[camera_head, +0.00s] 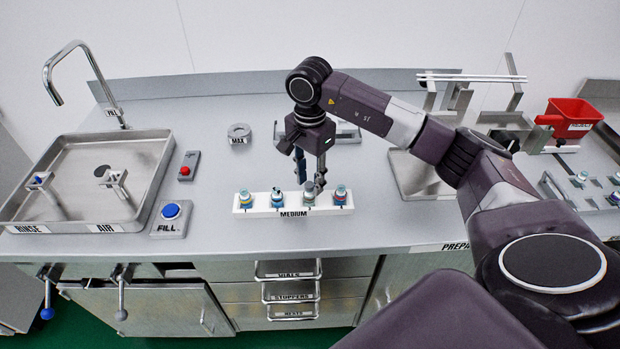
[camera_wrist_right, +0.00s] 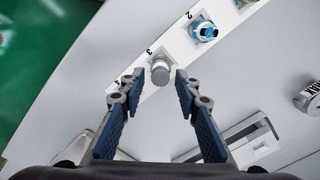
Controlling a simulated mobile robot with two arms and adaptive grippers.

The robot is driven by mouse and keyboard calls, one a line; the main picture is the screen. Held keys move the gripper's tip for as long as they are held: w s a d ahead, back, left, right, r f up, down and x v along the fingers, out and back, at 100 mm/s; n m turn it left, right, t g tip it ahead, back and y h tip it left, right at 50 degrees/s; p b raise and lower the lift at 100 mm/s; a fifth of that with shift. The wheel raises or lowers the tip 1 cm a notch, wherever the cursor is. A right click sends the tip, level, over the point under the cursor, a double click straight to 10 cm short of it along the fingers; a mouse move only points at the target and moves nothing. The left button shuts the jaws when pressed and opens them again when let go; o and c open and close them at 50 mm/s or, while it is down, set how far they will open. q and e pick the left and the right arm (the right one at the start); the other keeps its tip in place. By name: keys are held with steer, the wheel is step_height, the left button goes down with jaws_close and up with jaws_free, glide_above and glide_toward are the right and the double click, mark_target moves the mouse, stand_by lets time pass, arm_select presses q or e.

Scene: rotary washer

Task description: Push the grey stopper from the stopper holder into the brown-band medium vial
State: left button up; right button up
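The white rack (camera_head: 292,212) labelled MEDIUM stands near the counter's front edge with several vials in a row. One vial (camera_head: 309,195), third from left, has a grey top and a dark brownish band too small to be sure of. My right gripper (camera_head: 310,183) points down just behind it. In the right wrist view the open fingers (camera_wrist_right: 158,84) stand apart, with a round grey top (camera_wrist_right: 160,73) in line between their tips, beside the number 3; contact is not visible. I cannot pick out the stopper holder for sure. My left gripper is not in view.
Other vials stand close by, one with a blue top (camera_wrist_right: 204,30). The sink tray (camera_head: 140,150) is at left, a red bin (camera_head: 572,115) at right.

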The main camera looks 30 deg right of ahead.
steer(key=shift+o, duration=0.2)
steer(key=shift+r, duration=0.1)
step_height(320, 180, up, 12)
stand_by(0.4)
